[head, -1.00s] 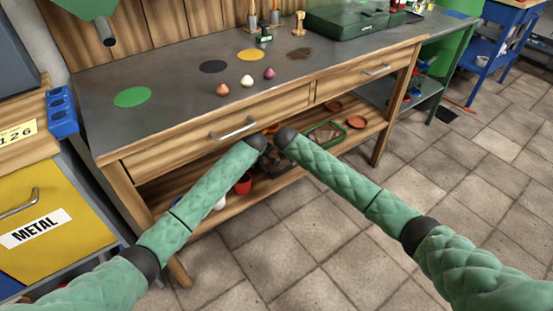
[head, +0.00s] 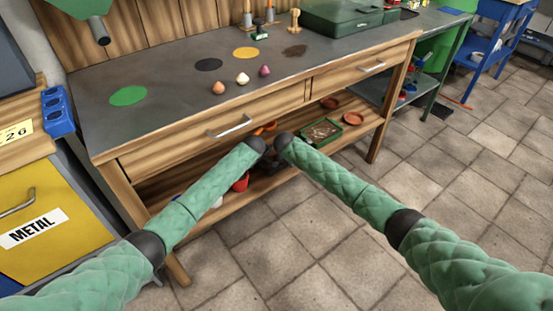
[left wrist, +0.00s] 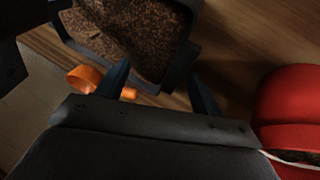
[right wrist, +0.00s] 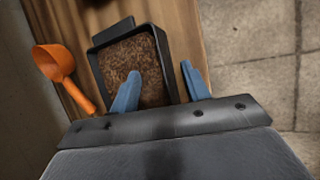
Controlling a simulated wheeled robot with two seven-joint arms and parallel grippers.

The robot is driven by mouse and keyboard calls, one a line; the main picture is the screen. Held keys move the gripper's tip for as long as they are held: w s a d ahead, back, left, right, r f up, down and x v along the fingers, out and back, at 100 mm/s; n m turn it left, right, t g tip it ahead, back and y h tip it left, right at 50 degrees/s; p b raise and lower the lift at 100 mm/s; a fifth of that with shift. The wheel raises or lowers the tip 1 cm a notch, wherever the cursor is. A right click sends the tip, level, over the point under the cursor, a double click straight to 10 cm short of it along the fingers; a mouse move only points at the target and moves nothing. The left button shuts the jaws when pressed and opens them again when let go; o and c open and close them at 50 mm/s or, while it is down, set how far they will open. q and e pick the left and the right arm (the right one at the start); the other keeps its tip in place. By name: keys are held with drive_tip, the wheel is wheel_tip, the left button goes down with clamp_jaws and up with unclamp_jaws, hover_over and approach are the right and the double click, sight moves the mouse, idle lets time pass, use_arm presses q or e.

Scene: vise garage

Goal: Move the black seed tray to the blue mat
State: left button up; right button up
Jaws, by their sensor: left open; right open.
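The black seed tray (right wrist: 163,60), filled with brown soil, lies on the wooden lower shelf under the workbench. In the left wrist view the tray (left wrist: 186,57) is at the top, and my open left gripper (left wrist: 158,72) is at its near end. I cannot tell whether it touches. My right gripper (right wrist: 160,78) is open; its left finger overlaps the soil in the picture and its right finger is outside the tray's right wall. In the head view my forearms and dark wrists mostly hide the tray and grippers.
An orange scoop (right wrist: 55,64) lies beside the tray, and a red pot (left wrist: 290,105) stands near my left gripper. A green tray (head: 321,131) and terracotta saucers share the shelf. The bench's drawers (head: 230,125) overhang it. Tiled floor (head: 320,240) is clear in front.

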use_arm(q)
drive_tip(key=shift+w+f, duration=0.1)
use_arm(e)
drive_tip(key=shift+f, duration=0.1)
use_arm(q)
drive_tip(key=c, duration=1.1)
use_arm(e)
clamp_jaws()
use_arm(q)
drive_tip(key=c, duration=0.3)
drive_tip(key=shift+d, duration=0.1)
clamp_jaws()
